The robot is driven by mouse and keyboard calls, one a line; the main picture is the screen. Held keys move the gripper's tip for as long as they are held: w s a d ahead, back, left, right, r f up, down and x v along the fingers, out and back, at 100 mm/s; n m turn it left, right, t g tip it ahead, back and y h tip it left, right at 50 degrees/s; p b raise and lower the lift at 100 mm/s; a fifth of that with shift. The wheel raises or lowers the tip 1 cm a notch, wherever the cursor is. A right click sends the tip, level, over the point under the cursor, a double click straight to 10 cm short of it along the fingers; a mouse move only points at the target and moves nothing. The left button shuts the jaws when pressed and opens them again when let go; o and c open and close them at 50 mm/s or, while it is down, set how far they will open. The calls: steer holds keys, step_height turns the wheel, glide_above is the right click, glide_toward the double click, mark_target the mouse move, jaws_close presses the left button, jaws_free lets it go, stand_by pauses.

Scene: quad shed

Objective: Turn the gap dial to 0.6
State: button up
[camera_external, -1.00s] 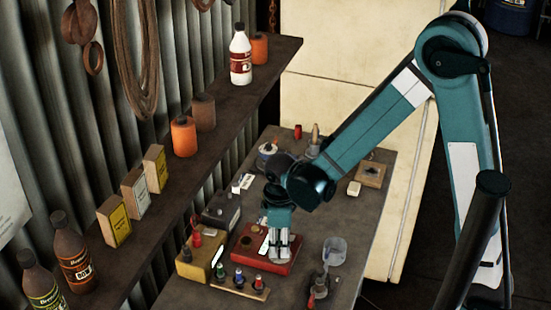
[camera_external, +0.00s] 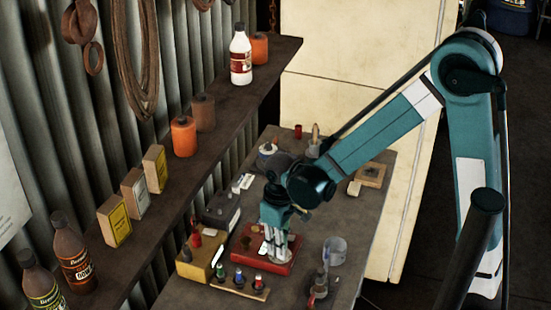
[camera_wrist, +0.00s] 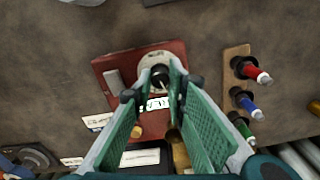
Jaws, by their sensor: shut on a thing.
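A red box (camera_external: 285,268) sits on the bench, and my gripper (camera_external: 275,254) points down onto it. In the wrist view the red box (camera_wrist: 112,68) has a round pale dial plate (camera_wrist: 158,57) with a black dial knob (camera_wrist: 160,74) at its centre. My gripper (camera_wrist: 160,78) has its two green-padded fingers on either side of the knob and is shut on it. A light pointer mark shows on the knob.
A wooden rack (camera_external: 240,287) with red, blue and green-topped items stands close by the box. A yellow box (camera_external: 196,265) is to its left and a grey cup (camera_external: 335,250) to its right. Dark fittings (camera_external: 318,288) stand near the front. A shelf with bottles runs along the wall.

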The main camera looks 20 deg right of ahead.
steer(key=o, duration=0.9)
steer(key=shift+r, duration=0.15)
steer(key=shift+r, duration=5.9)
steer(key=shift+d, duration=0.1)
steer(key=s+d+r+m+t+b, duration=0.1)
steer(key=s+d, duration=0.3)
steer(key=d, duration=0.5)
steer(key=s+d+r+m+t+b, duration=0.2)
steer(key=s+d+r+m+t, duration=0.1)
steer(key=d, duration=0.7)
steer(key=s+d+r+m+t+b, duration=0.1)
steer(key=s+d, duration=0.4)
steer(key=d, duration=0.5)
steer(key=shift+d+r+m+t+b, duration=0.2)
steer(key=shift+r+m+t+b, duration=0.2)
steer(key=shift+m+t+b, duration=0.5)
